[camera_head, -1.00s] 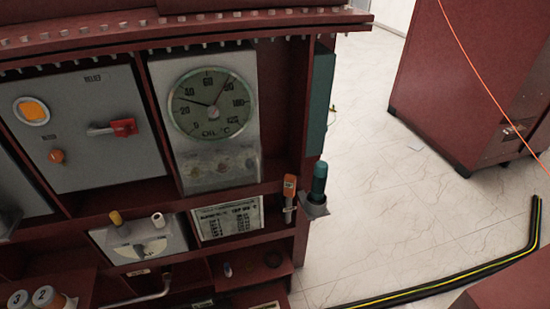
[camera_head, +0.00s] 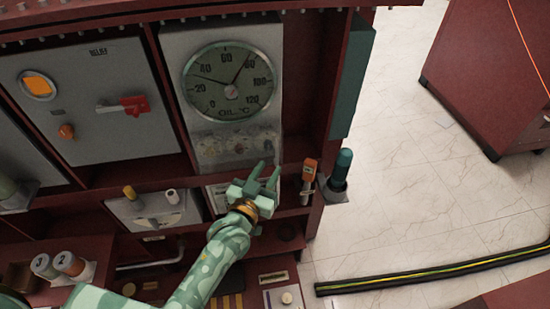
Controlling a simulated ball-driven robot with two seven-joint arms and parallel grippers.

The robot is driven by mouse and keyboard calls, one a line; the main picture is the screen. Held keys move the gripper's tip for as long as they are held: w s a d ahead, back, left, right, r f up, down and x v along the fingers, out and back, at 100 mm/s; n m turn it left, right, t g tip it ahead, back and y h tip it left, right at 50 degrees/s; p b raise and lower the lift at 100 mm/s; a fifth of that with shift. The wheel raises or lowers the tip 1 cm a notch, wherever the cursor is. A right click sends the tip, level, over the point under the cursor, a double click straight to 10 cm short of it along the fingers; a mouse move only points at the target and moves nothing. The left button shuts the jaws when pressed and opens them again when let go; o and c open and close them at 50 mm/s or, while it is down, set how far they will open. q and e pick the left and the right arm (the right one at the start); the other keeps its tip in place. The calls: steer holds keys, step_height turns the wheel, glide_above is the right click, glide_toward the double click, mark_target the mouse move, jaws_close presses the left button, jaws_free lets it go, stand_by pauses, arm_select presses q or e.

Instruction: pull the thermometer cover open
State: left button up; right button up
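The thermometer (camera_head: 230,84) is a round green dial marked OIL °C in a grey box at the upper middle of the head view. A clear, glossy cover (camera_head: 237,146) shows over the lower part of the box, with several round shapes behind it. It looks closed. My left gripper (camera_head: 265,178), pale green with a gold ring at the wrist, is just below the box's lower edge. Its two fingers point up and stand apart with nothing between them. It partly hides a label plate. My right gripper is not in view.
A grey panel with a red handle (camera_head: 134,105) is left of the thermometer. An orange tool (camera_head: 308,180) and a teal-topped cylinder (camera_head: 341,170) stand at the right end of the shelf. Numbered cylinders (camera_head: 68,263) are lower left. Pale floor is open at right.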

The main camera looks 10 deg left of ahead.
mark_target(274, 161)
arm_select(q)
steer(key=shift+w+d, duration=0.25)
steer(key=shift+w, duration=0.95)
steer(key=shift+w+d, duration=0.2)
steer(key=shift+w, duration=0.95)
jaws_close()
steer(key=shift+s, duration=0.1)
